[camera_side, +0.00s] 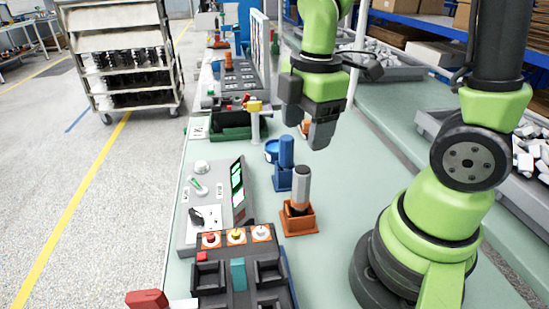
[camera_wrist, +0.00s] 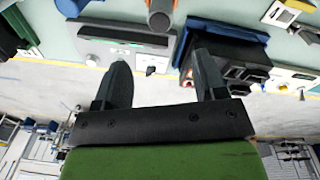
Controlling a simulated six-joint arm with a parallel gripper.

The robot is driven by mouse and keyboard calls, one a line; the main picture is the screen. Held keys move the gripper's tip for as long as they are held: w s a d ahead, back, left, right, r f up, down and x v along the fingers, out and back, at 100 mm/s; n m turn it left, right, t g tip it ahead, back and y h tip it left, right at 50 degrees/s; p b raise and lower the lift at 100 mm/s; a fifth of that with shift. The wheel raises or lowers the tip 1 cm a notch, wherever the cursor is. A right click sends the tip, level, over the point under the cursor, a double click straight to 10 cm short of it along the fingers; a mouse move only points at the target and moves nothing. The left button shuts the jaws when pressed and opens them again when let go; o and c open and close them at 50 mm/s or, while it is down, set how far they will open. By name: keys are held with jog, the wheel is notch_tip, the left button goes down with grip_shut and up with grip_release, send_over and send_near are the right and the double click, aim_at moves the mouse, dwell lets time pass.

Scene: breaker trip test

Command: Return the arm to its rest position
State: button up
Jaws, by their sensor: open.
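My gripper (camera_side: 306,132) hangs above the green bench in the side view, behind the blue and orange holders. In the wrist view its two dark fingers (camera_wrist: 160,75) stand wide apart with nothing held between them. A grey test panel (camera_side: 186,235) with a green-lit screen (camera_side: 237,185), a knob and a dial lies at the bench's left edge; it also shows in the wrist view (camera_wrist: 100,45). In front of it is a dark fixture (camera_side: 210,282) with several square slots, and a row of red, yellow and white buttons (camera_side: 236,236) at its back.
A grey-topped cylinder (camera_side: 301,185) stands in an orange holder (camera_side: 299,220); a blue cylinder (camera_side: 286,151) stands in a blue holder behind it. A red handle (camera_side: 148,299) juts out front left. A grey bin (camera_side: 522,155) is at right. Bench right of the holders is clear.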

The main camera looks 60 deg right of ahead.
jog(key=s+a+r+m+t+y, duration=0.1)
jog(key=s+a+r+m+t, duration=0.1)
jog(key=r+m, duration=0.3)
jog(key=s+a+r+m+t, duration=0.2)
jog(key=s+r+m+t, duration=0.2)
jog(key=m, duration=0.8)
jog(key=shift+s+r+y, duration=0.4)
jog(key=shift+s+r, duration=0.1)
jog(key=shift+r, duration=0.25)
